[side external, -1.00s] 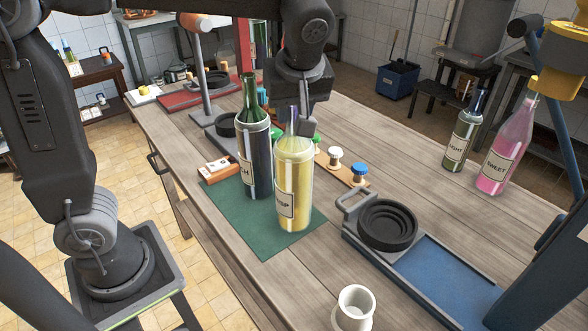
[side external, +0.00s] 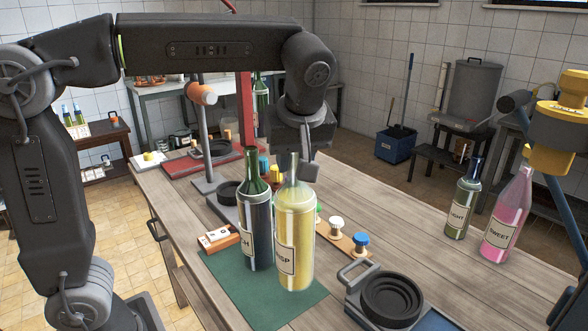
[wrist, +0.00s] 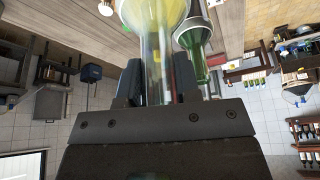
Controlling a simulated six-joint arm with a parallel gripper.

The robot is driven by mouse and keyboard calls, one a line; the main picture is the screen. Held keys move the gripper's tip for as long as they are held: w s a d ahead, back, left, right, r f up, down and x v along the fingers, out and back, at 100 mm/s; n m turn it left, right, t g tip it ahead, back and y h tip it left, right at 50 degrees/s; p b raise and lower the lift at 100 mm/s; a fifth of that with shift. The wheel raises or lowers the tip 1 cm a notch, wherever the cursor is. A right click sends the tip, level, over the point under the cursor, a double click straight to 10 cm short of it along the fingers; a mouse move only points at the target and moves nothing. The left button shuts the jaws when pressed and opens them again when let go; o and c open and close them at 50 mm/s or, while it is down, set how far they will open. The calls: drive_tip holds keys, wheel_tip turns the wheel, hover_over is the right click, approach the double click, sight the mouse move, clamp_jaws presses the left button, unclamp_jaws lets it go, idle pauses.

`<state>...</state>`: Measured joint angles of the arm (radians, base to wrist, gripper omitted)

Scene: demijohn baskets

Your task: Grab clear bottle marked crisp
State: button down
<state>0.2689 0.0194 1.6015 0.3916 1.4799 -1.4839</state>
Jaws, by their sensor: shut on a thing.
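The clear bottle with pale yellow contents (side external: 295,230) has a label showing the letters "SP", partly turned away. My gripper (side external: 303,172) is shut on its neck. In the wrist view the bottle's neck (wrist: 158,60) runs between my fingers (wrist: 158,84). The bottle is upright and seems to hang slightly above the green mat (side external: 255,298), though the gap is hard to see. A dark green bottle (side external: 257,225) stands close on its left, with a label partly hidden by the clear bottle.
A grey holder with a black ring (side external: 392,300) stands to the right. Coloured stoppers (side external: 337,224) sit on a wooden strip behind. A dark bottle (side external: 463,205) and a pink bottle (side external: 508,220) stand at the far right. Open tabletop lies between.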

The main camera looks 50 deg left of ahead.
drive_tip(key=shift+r, duration=2.65)
